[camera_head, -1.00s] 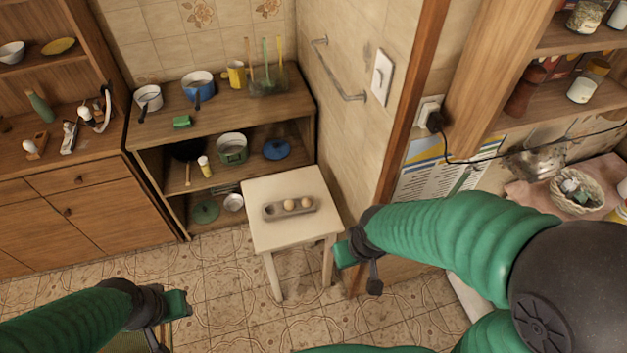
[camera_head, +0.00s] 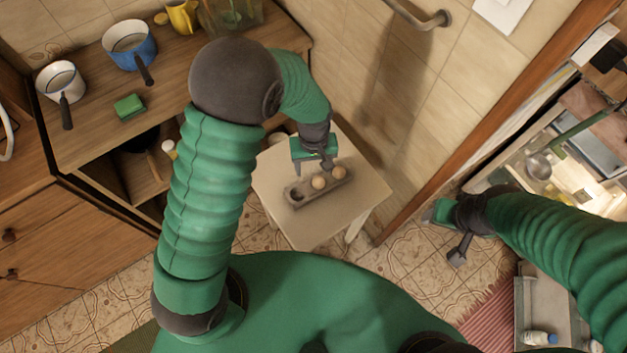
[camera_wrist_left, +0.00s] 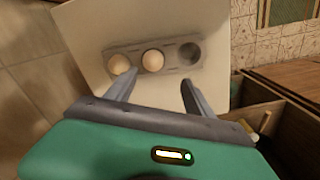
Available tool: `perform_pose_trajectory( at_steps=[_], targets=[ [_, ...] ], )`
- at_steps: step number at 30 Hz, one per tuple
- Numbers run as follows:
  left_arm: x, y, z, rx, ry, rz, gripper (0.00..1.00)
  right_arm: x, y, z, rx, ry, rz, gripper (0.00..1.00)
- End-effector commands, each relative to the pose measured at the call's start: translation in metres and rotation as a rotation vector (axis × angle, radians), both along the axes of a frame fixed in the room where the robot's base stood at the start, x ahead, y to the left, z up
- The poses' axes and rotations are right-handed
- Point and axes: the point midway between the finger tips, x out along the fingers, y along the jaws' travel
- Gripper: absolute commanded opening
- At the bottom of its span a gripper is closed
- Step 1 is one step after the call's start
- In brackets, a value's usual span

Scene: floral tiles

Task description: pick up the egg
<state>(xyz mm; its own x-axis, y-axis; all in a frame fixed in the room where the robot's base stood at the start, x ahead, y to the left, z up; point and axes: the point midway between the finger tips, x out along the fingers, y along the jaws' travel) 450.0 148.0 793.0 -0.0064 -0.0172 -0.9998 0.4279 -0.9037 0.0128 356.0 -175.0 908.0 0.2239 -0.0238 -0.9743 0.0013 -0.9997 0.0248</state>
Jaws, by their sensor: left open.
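Two pale eggs sit in a grey egg holder (camera_head: 297,196) on a small white table (camera_head: 362,199). In the head view one egg (camera_head: 319,182) is in the middle hollow and the other egg (camera_head: 339,172) is at the right end; the left hollow is empty. My left gripper (camera_head: 318,165) is above the holder, close to the eggs, open and empty. In the left wrist view its two fingers (camera_wrist_left: 158,92) are spread, with the middle egg (camera_wrist_left: 153,60) just beyond them and the end egg (camera_wrist_left: 119,64) near the left finger. My right gripper (camera_head: 449,230) is away to the right; its jaw state is unclear.
A wooden cabinet (camera_head: 88,135) with a blue pot (camera_head: 130,45), a white pot (camera_head: 61,82) and a green sponge (camera_head: 129,107) stands left of the table. The tiled wall is close behind the table. Open floor lies in front.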

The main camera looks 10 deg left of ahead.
Motion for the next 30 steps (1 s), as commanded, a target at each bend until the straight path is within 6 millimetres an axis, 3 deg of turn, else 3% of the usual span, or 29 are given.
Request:
perform_pose_trajectory(
  at_steps=[5, 12, 20, 21, 27, 30],
  targets=[
    [-0.001, -0.007, -0.019, 0.005, -0.001, -0.005, 0.62, 0.000, 0.000, -0.003, 0.000, 0.000, -0.001, 0.59],
    [-0.002, -0.002, -0.062, -0.007, 0.001, -0.003, 0.62, 0.000, -0.001, -0.006, -0.001, 0.000, -0.002, 0.59],
    [-0.001, 0.003, -0.069, -0.011, -0.001, -0.001, 0.62, 0.000, 0.000, -0.006, 0.000, 0.000, -0.001, 0.59],
    [-0.001, 0.002, -0.069, -0.009, 0.000, -0.001, 0.50, 0.000, 0.000, -0.006, 0.000, 0.000, -0.001, 0.59],
    [-0.001, -0.002, -0.069, -0.006, 0.001, -0.003, 0.24, 0.000, -0.001, -0.007, 0.000, 0.000, -0.001, 0.59],
    [-0.001, -0.003, -0.069, -0.006, 0.001, -0.004, 0.17, 0.000, -0.001, -0.007, 0.000, 0.000, -0.001, 0.59]
  ],
)
